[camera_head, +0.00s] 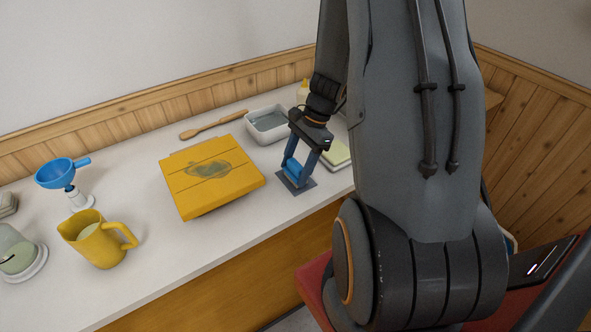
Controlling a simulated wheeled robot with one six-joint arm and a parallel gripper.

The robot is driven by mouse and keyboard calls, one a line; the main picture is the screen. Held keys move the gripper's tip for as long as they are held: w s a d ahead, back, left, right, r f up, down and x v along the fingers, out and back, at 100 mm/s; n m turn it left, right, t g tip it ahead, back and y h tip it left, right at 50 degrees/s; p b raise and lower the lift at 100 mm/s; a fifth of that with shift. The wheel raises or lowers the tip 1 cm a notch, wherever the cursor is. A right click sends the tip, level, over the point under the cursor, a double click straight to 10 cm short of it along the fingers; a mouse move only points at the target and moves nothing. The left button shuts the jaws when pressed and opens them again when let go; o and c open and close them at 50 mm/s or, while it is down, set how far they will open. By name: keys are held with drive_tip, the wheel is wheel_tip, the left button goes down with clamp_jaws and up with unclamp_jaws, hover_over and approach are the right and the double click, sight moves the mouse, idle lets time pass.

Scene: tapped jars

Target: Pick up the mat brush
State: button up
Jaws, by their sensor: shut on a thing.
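The mat brush (294,168) has a blue handle and sits on or just above a dark flat square (297,182) near the counter's front edge, right of the yellow board. My gripper (297,167) points down with its fingers on either side of the blue handle and is shut on it. The fingers hide part of the handle. I cannot tell whether the brush is lifted off the surface or touching it.
A yellow board (235,172) with a wet patch lies left of my gripper. A yellow jug (92,240), blue funnel (60,174) and jar (14,256) stand left.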

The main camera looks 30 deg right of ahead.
sight(296, 164)
wheel_tip(296, 164, up, 10)
drive_tip(key=shift+f+b, duration=0.1)
drive_tip(key=shift+b, duration=0.7)
drive_tip(key=o, duration=0.5)
drive_tip(key=shift+c, duration=0.2)
drive_tip(key=c, duration=0.3)
drive_tip(key=shift+s, duration=0.1)
drive_tip(key=shift+c, duration=0.2)
